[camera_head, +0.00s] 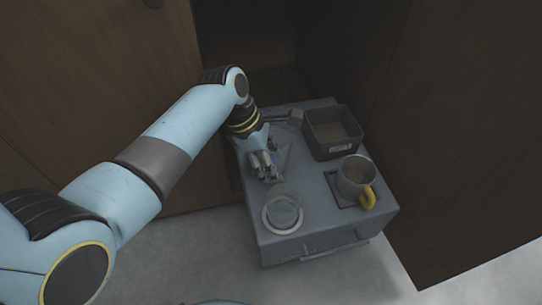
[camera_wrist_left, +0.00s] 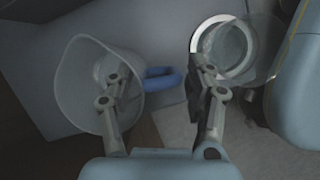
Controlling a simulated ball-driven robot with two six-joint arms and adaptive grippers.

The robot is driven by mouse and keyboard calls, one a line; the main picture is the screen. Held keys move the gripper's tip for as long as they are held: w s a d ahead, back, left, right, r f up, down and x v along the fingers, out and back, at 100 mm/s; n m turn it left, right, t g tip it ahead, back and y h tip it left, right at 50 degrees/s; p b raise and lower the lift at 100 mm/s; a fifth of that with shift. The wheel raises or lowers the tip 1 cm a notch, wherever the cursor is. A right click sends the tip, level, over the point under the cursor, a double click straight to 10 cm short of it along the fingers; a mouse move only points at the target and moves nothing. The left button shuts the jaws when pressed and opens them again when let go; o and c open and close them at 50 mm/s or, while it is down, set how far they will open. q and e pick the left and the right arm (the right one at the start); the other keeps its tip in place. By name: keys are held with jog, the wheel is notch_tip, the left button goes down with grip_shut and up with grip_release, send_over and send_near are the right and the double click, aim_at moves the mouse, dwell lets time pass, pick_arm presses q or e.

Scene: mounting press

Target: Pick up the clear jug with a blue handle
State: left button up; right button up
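The clear jug (camera_wrist_left: 72,85) shows on the left in the left wrist view, its open rim toward the camera. Its blue handle (camera_wrist_left: 166,78) sticks out to the right. In the head view the jug (camera_head: 284,150) is a faint see-through shape, partly hidden by my left gripper (camera_head: 265,166). In the wrist view my left gripper (camera_wrist_left: 160,82) is open, with the handle between its two fingers. The left finger overlaps the jug; I cannot tell if it touches or reaches inside. Nothing is clamped. My right gripper is not in view.
The jug is on a grey-blue box-shaped press (camera_head: 318,240). A clear round cover with a pale ring (camera_head: 283,212) is at its front left. A grey mug with yellow handle (camera_head: 352,178) stands at the right, a dark bin (camera_head: 333,137) behind. Brown panels flank it.

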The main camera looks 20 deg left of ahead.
pick_arm(q)
grip_shut()
jog(key=shift+r, duration=0.25)
